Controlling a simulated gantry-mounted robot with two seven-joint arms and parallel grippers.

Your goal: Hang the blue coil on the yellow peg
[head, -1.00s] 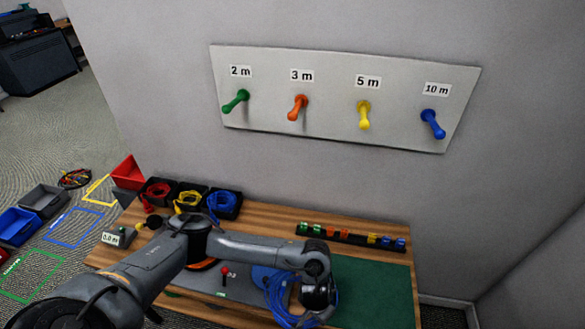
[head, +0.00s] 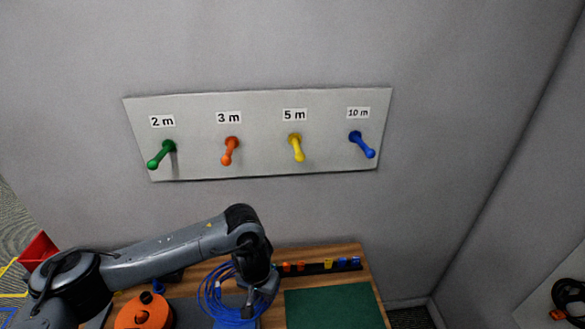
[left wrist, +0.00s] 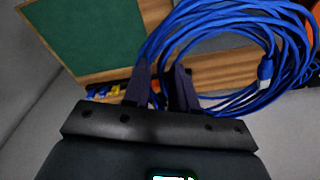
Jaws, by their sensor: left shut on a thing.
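The blue coil (head: 214,299) hangs from my left gripper (head: 258,299), in front of the wooden table. In the left wrist view the coil (left wrist: 225,22) is a bundle of blue loops, and my left gripper (left wrist: 163,80) is shut on its edge. A pale connector end (left wrist: 265,70) shows at the coil's right. The yellow peg (head: 297,149) sticks out of the wall board under the "5 m" label, bare, above and to the right of the gripper. My right gripper is in neither view.
The white board (head: 200,170) also bears a green peg (head: 161,155), an orange peg (head: 229,151) and a blue peg (head: 363,145), all bare. A green mat (head: 333,306) and a rack of small coloured connectors (head: 318,267) lie on the table (head: 345,251). An orange round object (head: 143,313) stands at lower left.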

